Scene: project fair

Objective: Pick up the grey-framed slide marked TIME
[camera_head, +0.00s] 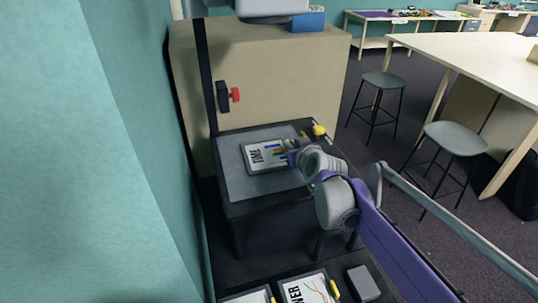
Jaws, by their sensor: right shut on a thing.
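The grey-framed slide marked TIME (258,155) is on or just above the grey top plate (240,184) of a dark box-shaped stand. Its white face carries the dark word at its left and coloured bars at its right. My right gripper (291,152) reaches in from the right and is shut on the slide's right edge. The wrist hides part of that edge. I cannot tell whether the slide touches the plate. My left gripper is not in view.
A dark post (206,75) with a red knob (235,95) rises at the plate's back left. A yellow knob (319,130) sits at its back right corner. Other slides (305,288) and a grey block (363,283) lie in front. A teal wall is close at left; stools (455,139) stand right.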

